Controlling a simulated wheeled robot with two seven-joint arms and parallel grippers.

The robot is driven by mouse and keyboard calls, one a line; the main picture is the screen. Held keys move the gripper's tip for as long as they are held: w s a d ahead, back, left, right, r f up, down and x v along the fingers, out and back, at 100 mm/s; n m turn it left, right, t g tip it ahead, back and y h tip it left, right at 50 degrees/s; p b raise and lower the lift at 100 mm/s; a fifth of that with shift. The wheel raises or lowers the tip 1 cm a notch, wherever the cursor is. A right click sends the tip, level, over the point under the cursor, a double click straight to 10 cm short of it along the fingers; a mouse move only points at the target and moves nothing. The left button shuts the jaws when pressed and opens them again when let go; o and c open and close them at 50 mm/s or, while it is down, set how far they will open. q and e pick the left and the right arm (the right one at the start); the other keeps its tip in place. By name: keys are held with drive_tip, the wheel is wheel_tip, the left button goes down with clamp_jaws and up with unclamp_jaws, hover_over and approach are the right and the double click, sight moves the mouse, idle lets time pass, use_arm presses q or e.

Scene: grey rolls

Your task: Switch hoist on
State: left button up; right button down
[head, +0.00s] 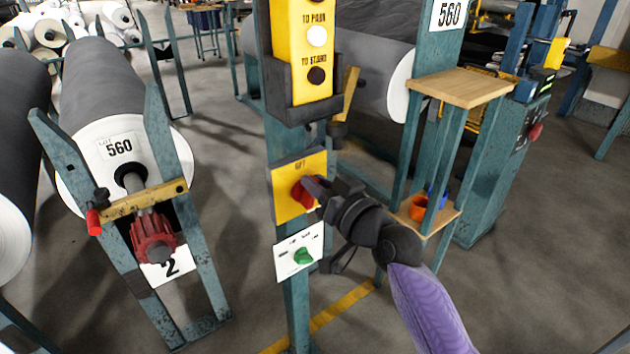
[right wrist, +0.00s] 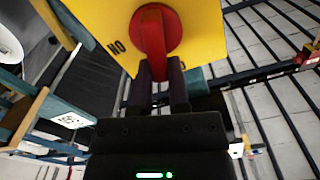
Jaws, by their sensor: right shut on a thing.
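A red rotary switch (head: 303,193) sits on a yellow plate (head: 284,207) fixed to a teal post. My right gripper (head: 318,188) reaches it from the right and is shut on the switch's handle. In the right wrist view the red switch (right wrist: 154,40) stands on the yellow plate (right wrist: 205,30), its handle pointing down between the two dark fingers (right wrist: 162,85). A second mark below right is mostly hidden by a finger. My left gripper is not in view.
A white plate with a green knob (head: 303,256) sits just below on the post. A yellow pendant box (head: 312,60) hangs above. A wooden-topped stand (head: 462,88) is close on the right. A large roll (head: 120,150) rests in a teal stand at left.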

use_arm(q)
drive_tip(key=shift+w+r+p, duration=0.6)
drive_tip(key=shift+p, duration=0.05)
use_arm(e)
drive_tip(key=shift+w+d+f+m, duration=0.25)
drive_tip(key=shift+f+m, duration=0.2)
drive_tip(key=shift+m, duration=1.95)
drive_tip(key=shift+w+d+f+m, duration=0.1)
drive_tip(key=shift+d+f+m, duration=0.3)
drive_tip(key=shift+m, duration=2)
drive_tip(key=shift+w+d+f+m, duration=0.2)
drive_tip(key=shift+f+m, duration=0.3)
drive_tip(key=shift+m, duration=1.9)
drive_tip(key=shift+a, duration=0.1)
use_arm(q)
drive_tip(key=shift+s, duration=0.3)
use_arm(e)
drive_tip(key=c, duration=0.6)
unclamp_jaws()
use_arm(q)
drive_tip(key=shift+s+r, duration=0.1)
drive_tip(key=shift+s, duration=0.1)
